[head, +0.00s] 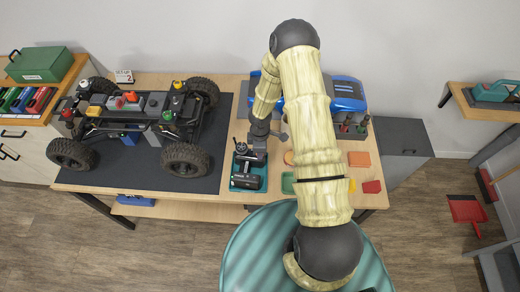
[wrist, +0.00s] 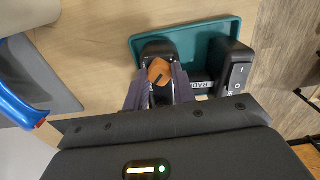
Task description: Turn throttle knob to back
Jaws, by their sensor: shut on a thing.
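The throttle knob (wrist: 158,68) is orange with a dark mark on it, and it sits on a black radio unit in the wrist view. My gripper (wrist: 159,86) is shut on the knob, with one finger on each side. The fingers hide part of the knob's sides, and its exact pointing direction is hard to tell. The radio lies in a teal tray (wrist: 136,45).
A black rocker switch (wrist: 236,74) is at the tray's right side in the wrist view. The RC crawler (head: 140,112) stands on a dark mat (head: 205,182) left of the tray. A blue-and-black case (head: 347,95) and coloured pieces (head: 359,159) are to the right.

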